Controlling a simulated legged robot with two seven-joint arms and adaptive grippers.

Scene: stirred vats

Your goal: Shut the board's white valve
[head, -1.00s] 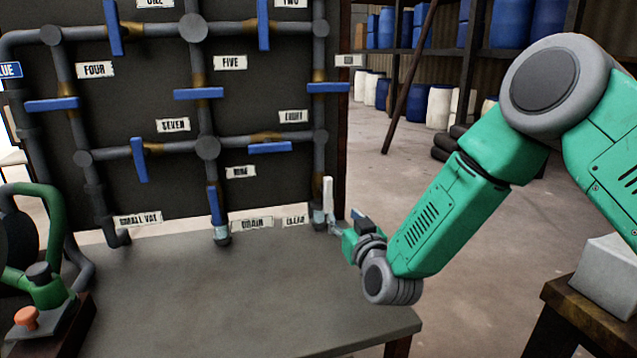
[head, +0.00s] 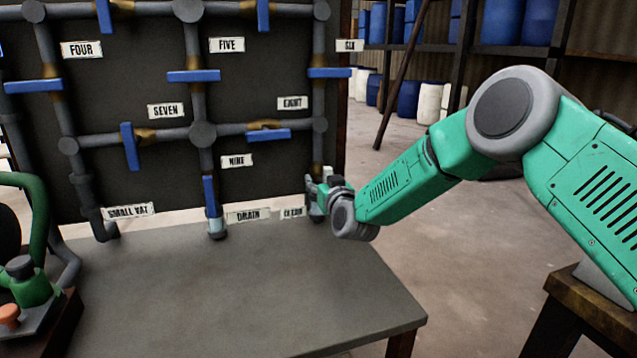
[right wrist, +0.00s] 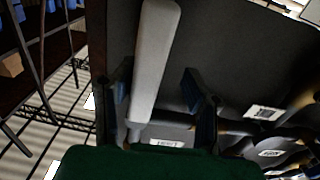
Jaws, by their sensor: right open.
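The pipe board (head: 262,85) stands behind the bench, with blue valve handles and name plates. The white valve handle (right wrist: 160,50) shows large in the right wrist view as a long, slightly tilted lever on the board's end pipe. My right gripper (head: 316,192) is at the board's lower right, by the plate at the drain's right. It hides most of the white handle in the head view. In the right wrist view the gripper (right wrist: 160,108) is open, one dark finger on each side of the handle, which lies nearer the left finger; contact is unclear. My left gripper is not in view.
The grey bench top (head: 250,290) is clear in front of the board. The blue drain valve handle (head: 209,195) is left of my right gripper. A green machine with an orange knob (head: 9,316) stands at the left. A wooden stand (head: 570,310) is at the right.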

